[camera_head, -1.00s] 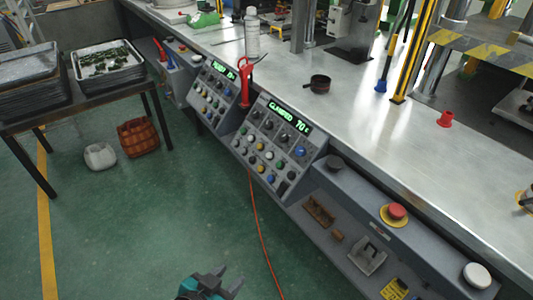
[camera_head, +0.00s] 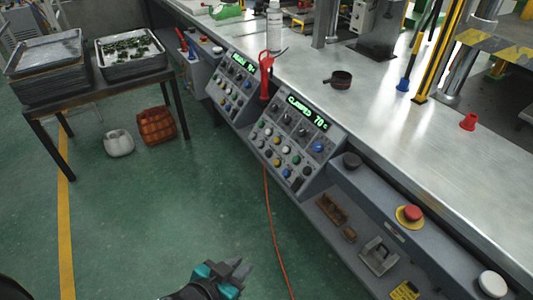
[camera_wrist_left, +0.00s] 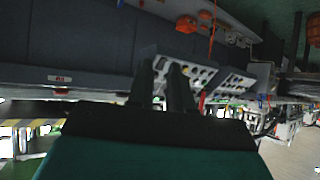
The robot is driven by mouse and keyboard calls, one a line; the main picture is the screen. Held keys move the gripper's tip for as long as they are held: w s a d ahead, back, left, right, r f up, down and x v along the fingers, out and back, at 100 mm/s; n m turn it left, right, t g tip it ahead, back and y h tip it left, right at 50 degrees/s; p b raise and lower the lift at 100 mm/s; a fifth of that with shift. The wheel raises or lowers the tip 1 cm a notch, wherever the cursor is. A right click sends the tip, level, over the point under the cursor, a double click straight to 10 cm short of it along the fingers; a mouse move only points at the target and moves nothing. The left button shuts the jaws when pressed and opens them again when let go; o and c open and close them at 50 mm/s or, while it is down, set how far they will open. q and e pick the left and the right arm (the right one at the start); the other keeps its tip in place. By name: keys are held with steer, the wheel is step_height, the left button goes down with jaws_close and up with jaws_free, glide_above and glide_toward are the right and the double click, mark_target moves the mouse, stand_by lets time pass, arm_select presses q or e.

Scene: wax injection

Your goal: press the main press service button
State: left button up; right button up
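The nearer control panel (camera_head: 290,138) has a green display reading CLAMPED 70 and rows of knobs and coloured buttons. Its lower rows include a blue button (camera_head: 286,172), with white, green and yellow ones nearby. The labels are too small to read, so I cannot tell which one is the service button. My left gripper (camera_head: 242,266) is low over the floor, in front of and below this panel, touching nothing. In the left wrist view, its two dark fingers (camera_wrist_left: 162,88) stand apart and empty, with control panels beyond them. My right gripper is not in view.
A second panel (camera_head: 233,85) stands farther left, with a red handle (camera_head: 265,75) between the panels. A red emergency button (camera_head: 413,213) and white button (camera_head: 491,284) are at right. An orange cable (camera_head: 272,225) hangs to the floor. Open green floor lies left of the bench.

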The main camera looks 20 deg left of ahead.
arm_select(q)
jaws_close()
steer(key=shift+s+f, duration=0.1)
stand_by(1.2)
